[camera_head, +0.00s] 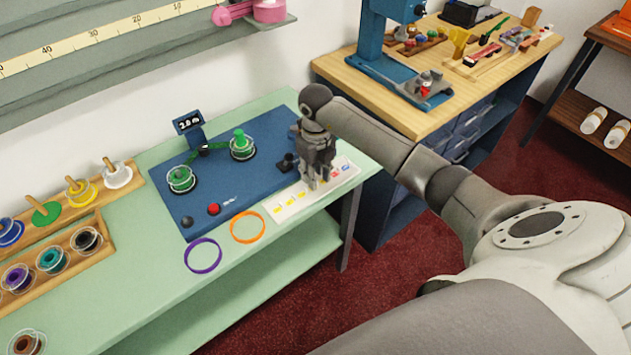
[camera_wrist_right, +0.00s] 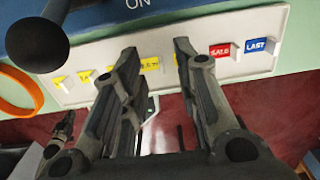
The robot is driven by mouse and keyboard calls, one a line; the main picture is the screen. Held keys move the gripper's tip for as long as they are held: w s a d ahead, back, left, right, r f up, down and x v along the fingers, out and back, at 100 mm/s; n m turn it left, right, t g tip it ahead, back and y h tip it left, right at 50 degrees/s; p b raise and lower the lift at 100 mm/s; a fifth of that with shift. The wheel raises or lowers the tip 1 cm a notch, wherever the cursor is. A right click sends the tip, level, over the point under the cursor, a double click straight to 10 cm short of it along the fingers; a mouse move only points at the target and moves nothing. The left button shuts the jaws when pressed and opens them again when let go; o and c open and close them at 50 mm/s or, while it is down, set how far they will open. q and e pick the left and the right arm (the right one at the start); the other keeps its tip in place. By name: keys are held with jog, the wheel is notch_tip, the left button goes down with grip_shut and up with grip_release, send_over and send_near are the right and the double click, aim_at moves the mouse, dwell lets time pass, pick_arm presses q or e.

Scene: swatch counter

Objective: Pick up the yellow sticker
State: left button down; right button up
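A white sticker strip (camera_head: 318,197) lies at the front right of the green counter, with several yellow stickers, a red one and a blue one. In the right wrist view a yellow sticker (camera_wrist_right: 149,65) shows between my fingers. Other yellow stickers, such as the one at the left end (camera_wrist_right: 58,80), are partly hidden by the left finger or stand beyond it. My right gripper (camera_head: 316,184) points down over the strip. Its fingers (camera_wrist_right: 157,52) are apart with nothing held between them. Whether the tips touch the strip I cannot tell. My left gripper is out of view.
A blue winding machine base (camera_head: 243,187) with green spools and a black knob (camera_wrist_right: 37,44) adjoins the strip. An orange ring (camera_head: 247,227) and a purple ring (camera_head: 203,255) lie nearby. The red sticker (camera_wrist_right: 220,51) and blue sticker (camera_wrist_right: 260,46) sit right of my fingers.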

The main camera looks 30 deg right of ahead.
jog(key=shift+f, duration=0.75)
grip_shut()
jog(key=shift+r, duration=0.1)
